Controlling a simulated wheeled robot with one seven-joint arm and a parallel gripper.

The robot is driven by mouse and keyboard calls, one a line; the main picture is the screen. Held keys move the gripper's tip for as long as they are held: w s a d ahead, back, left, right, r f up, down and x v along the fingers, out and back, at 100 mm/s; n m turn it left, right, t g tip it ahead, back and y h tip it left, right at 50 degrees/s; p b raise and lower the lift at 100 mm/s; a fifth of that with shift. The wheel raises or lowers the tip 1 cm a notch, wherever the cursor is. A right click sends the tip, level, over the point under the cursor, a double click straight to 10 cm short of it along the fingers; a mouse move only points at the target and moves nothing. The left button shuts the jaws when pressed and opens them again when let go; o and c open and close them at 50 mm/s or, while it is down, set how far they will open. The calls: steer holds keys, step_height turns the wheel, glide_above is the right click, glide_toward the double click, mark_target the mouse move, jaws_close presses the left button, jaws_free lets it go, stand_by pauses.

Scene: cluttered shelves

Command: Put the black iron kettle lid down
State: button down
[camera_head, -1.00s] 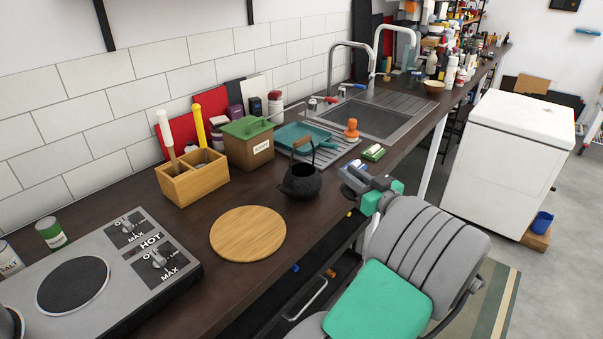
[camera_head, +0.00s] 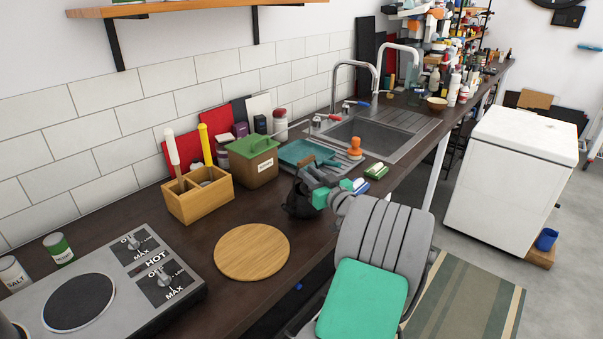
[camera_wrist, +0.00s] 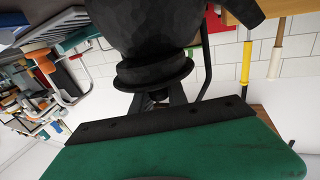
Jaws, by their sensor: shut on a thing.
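The black iron kettle (camera_head: 298,204) stands on the dark worktop, mostly hidden behind my gripper (camera_head: 310,180) in the head view. In the wrist view, which is turned over, the kettle body (camera_wrist: 160,28) fills the top middle, with its spout at upper right. The black lid (camera_wrist: 152,76) is a round disc at the kettle's mouth. My gripper (camera_wrist: 158,99) is shut on the lid, its fingers close at the knob. The lid is in line with the opening and very close to it; I cannot tell whether it rests there or hangs just above.
A round wooden board (camera_head: 251,251) lies left of the kettle, with the hotplate (camera_head: 80,302) beyond it. A green-lidded box (camera_head: 252,165) and a wooden utensil caddy (camera_head: 200,197) stand behind. The drainer and sink (camera_head: 378,135) lie further right along the counter.

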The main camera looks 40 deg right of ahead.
steer(key=w, duration=0.1)
steer(key=w+f, duration=0.1)
steer(key=w, duration=0.1)
steer(key=shift+a, duration=0.1)
steer(key=shift+f+b, duration=0.2)
steer(key=shift+b, duration=0.15)
steer(key=c, duration=1.3)
jaws_free()
steer(key=shift+r, duration=0.1)
steer(key=shift+p, duration=0.45)
